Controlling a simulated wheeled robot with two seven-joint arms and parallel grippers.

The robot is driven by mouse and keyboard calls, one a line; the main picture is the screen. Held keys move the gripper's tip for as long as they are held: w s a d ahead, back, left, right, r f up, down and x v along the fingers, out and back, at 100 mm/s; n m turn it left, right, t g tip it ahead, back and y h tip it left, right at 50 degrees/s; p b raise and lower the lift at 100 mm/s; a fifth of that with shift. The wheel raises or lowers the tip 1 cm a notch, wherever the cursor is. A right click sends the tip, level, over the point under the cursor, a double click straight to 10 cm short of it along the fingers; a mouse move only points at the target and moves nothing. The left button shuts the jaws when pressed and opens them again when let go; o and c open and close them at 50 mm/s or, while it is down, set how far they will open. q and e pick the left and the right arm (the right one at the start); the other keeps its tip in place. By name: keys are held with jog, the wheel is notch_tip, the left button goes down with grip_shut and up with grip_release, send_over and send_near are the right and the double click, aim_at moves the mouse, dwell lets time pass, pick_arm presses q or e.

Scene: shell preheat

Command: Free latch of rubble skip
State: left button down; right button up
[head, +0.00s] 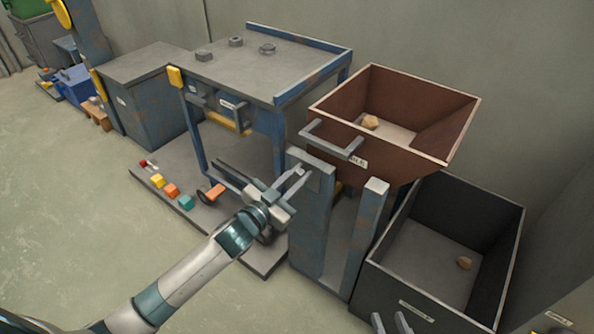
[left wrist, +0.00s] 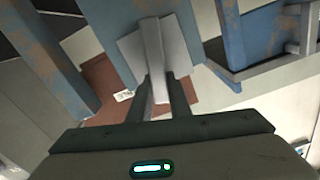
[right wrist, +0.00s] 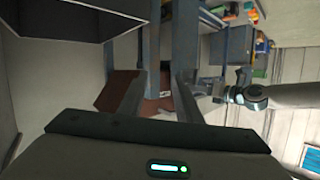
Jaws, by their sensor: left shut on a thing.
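The rubble skip (head: 440,143) is a brown tapered tub, upright between blue posts, with a grey bar handle (head: 331,139) on its front. My left gripper (head: 299,173) is at the left blue post (head: 309,235). In the left wrist view its fingers (left wrist: 160,100) are shut on a grey latch lever (left wrist: 152,45), which stands out from a light plate on the post. In the head view the latch is mostly hidden by the gripper. My right gripper (head: 391,323) is low at the bottom edge, in front of the black bin. In the right wrist view its fingers (right wrist: 157,95) are apart and empty.
A black open bin (head: 390,285) with a rubble piece (head: 464,263) stands below and right of the skip. Another piece (head: 370,122) lies inside the skip. A blue-framed table (head: 255,75) stands left, over a floor board with coloured blocks (head: 171,190).

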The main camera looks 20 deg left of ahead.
pick_arm(q)
jog(key=m+p, duration=0.1)
jog(key=m, duration=0.1)
jog(key=d+m+p, duration=0.1)
jog(key=m, duration=0.1)
jog(key=shift+s+f+p, duration=0.15)
jog(key=shift+p, duration=0.2)
jog(key=m, duration=0.1)
jog(key=f+m+p, duration=0.1)
jog(key=m, duration=0.1)
jog(key=d+m, duration=0.1)
jog(key=m, duration=0.1)
jog(key=shift+s+f+p, duration=0.15)
jog(key=shift+s+p, duration=0.05)
jog(key=shift+p, duration=0.15)
jog(key=m, duration=0.3)
jog(key=shift+d+f, duration=0.15)
jog(key=shift+f, duration=0.25)
jog(key=shift+s+f+m, duration=0.1)
jog(key=shift+f+m, duration=0.15)
jog(key=shift+m, duration=0.5)
jog(key=shift+f+m, duration=0.2)
jog(key=shift+m, duration=0.55)
pick_arm(e)
jog(key=s+d+f+g+h, duration=0.2)
jog(key=s+d+f+g, duration=0.4)
jog(key=f+g, duration=0.1)
jog(key=shift+s+f+h, duration=0.35)
jog(key=shift+f+h, duration=0.05)
jog(key=shift+f, duration=0.15)
